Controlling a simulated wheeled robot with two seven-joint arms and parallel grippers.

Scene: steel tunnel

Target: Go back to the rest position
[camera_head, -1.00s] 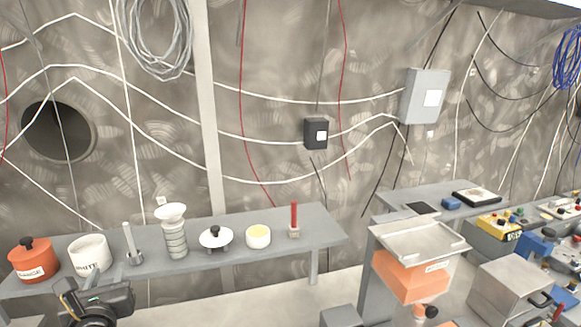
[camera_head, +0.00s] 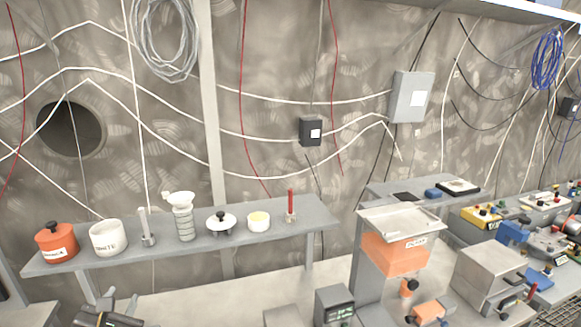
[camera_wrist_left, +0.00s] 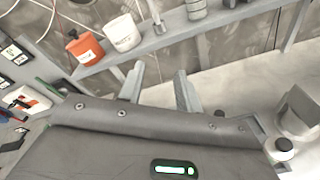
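My left gripper (camera_head: 120,302) shows at the bottom left of the head view, below and in front of the grey shelf. In the left wrist view its two fingers (camera_wrist_left: 160,88) stand apart with nothing between them. My right gripper is not in the head view.
The grey shelf (camera_head: 120,263) holds an orange pot (camera_head: 56,245), a white pot (camera_head: 108,238), a white funnel piece (camera_head: 181,215) and a red stick (camera_head: 290,205). An orange hopper (camera_head: 395,254) stands to the right, near a grey box (camera_head: 488,276).

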